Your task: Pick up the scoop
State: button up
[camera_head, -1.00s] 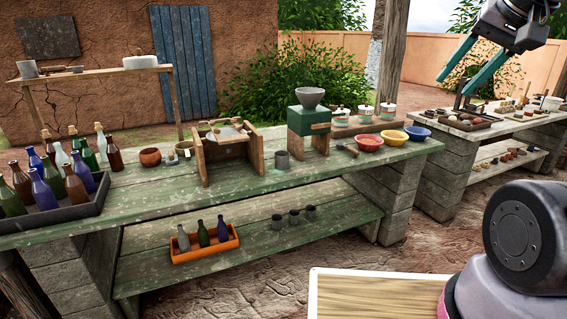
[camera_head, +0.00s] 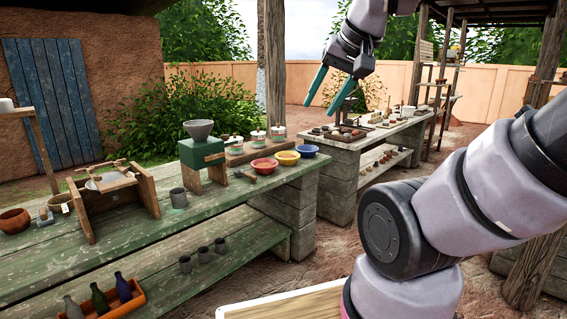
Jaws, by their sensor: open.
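A small scoop-like tool (camera_head: 244,174) with what looks like a wooden handle lies on the green bench (camera_head: 160,205). It is just right of the green box with the grey funnel and in front of the bowls. It is small here, so I cannot be sure it is the scoop. My gripper (camera_head: 320,108) hangs at the upper middle with its two teal fingers apart and nothing between them. In the picture it is above and right of the tool, well apart from it.
A second table (camera_head: 350,142) with small items is behind right.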

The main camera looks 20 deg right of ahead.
aim_at(245, 175)
jog(key=i+j+z, duration=0.1)
jog(key=z, duration=0.35)
jog(key=i+j+z, duration=0.15)
jog(key=z, duration=0.25)
jog(key=i+j+z, duration=0.1)
jog(key=i+j, duration=0.3)
jog(key=j, duration=0.2)
jog(key=i+j+z, duration=0.25)
jog(key=j, duration=0.4)
jog(key=i+j, duration=0.25)
jog(key=i+j+z, duration=0.15)
jog(key=j, duration=0.3)
